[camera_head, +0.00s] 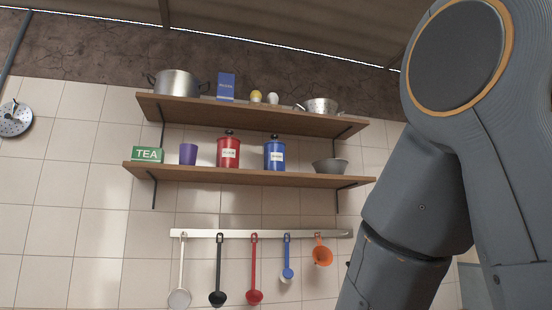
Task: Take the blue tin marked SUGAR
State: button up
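A blue tin (274,154) with a dark lid and a white label stands upright on the lower wooden shelf (200,173). The label's writing is too small to read. A red tin (228,152) of similar shape, also with a white label, stands to its left with a gap between them. My arm fills the right side of the view, to the right of the shelves. My gripper is outside the view.
A green TEA box (147,155) and purple cup (188,153) stand left on the lower shelf; a grey bowl (330,166) stands right. The upper shelf (250,112) holds pots and a blue box (226,86). Utensils hang from a rail (205,233) below.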

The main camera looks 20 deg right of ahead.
aim_at(274, 152)
jog(key=k, duration=0.6)
jog(key=z, duration=0.55)
jog(key=i, duration=1.2)
jog(key=u, duration=0.45)
